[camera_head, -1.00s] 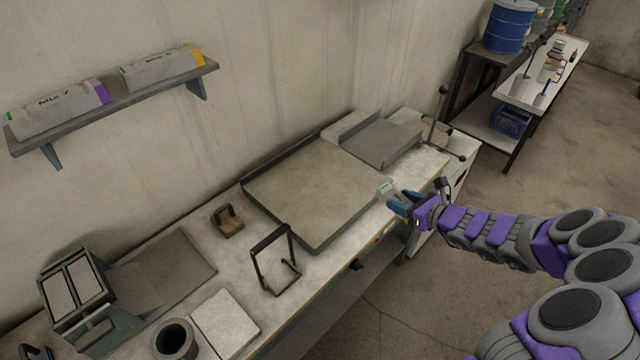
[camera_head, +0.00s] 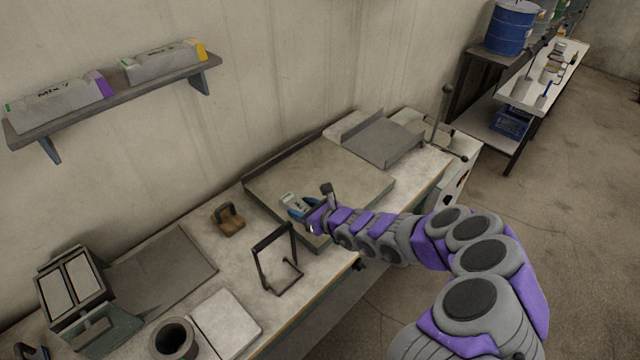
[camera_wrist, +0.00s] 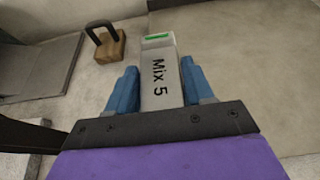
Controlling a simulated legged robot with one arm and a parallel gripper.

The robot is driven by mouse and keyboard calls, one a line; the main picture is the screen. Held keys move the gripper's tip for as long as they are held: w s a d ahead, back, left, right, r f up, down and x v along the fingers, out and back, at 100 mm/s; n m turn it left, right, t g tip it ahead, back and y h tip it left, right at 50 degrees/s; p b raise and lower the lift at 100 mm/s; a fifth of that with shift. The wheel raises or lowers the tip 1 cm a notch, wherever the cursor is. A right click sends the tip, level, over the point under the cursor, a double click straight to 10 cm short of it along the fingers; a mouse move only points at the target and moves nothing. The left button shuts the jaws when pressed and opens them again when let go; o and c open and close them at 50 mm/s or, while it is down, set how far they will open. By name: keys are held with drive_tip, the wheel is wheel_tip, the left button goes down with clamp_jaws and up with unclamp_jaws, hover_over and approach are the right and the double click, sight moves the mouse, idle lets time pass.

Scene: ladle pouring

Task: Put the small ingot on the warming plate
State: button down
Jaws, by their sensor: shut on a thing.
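The small ingot (camera_wrist: 160,75) is a pale grey bar marked "Mix 5" with a green end mark. My gripper (camera_wrist: 158,92) is shut on it, with one blue finger on each side. In the head view the ingot (camera_head: 288,197) shows as a small pale tip at my gripper (camera_head: 296,206). Both appear over the left front part of a broad flat plate (camera_head: 345,190) with a raised back edge, likely the warming plate. I cannot tell whether the ingot touches it. My arm hides part of the plate's front edge.
A wooden block with a dark handle (camera_head: 228,219) and a black wire stand (camera_head: 278,262) are left of the plate. A grey tray (camera_head: 383,140) lies behind right. Two larger bars, one marked "Mix 7" (camera_head: 60,103), lie on the wall shelf (camera_head: 125,92).

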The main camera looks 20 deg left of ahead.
drive_tip(key=w, duration=0.5)
drive_tip(key=w+f, duration=0.1)
drive_tip(key=w, duration=0.8)
drive_tip(key=shift+w+a+f, duration=0.1)
drive_tip(key=shift+w+f, duration=0.1)
drive_tip(key=shift+w, duration=0.1)
drive_tip(key=shift+w+r, duration=0.1)
drive_tip(key=shift+w, duration=0.4)
drive_tip(key=shift+w+f, duration=0.15)
drive_tip(key=shift+f, duration=0.1)
wheel_tip(320, 180, down, 3)
drive_tip(key=shift+f+b, duration=0.2)
drive_tip(key=shift+b, duration=0.3)
drive_tip(key=shift+r, duration=0.1)
drive_tip(key=shift+c, duration=2.1)
unclamp_jaws()
